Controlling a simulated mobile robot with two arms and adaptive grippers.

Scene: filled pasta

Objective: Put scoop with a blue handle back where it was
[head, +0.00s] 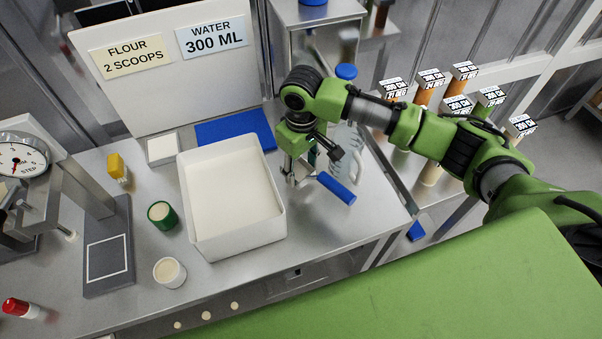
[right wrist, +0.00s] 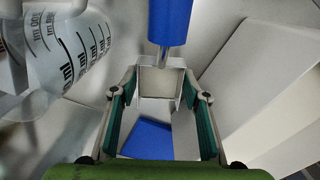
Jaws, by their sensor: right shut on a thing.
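The scoop has a blue handle (head: 337,188) and a small square metal cup. My right gripper (head: 297,172) is shut on the scoop beside the right wall of the white tray. In the right wrist view the scoop (right wrist: 170,22) shows its handle at the top, and its metal cup lies between the fingertips (right wrist: 158,95). In the head view the cup is mostly hidden by the gripper. A blue mat (head: 235,130) lies behind the tray and also shows in the right wrist view (right wrist: 148,138). My left gripper is not in view.
The white tray (head: 281,222) of pale powder stands left of my gripper. A clear measuring jug (right wrist: 70,45) stands close on the other side. Small containers, a yellow-topped one (head: 117,167) and a green cup (head: 161,214), stand left. The counter's right front is clear.

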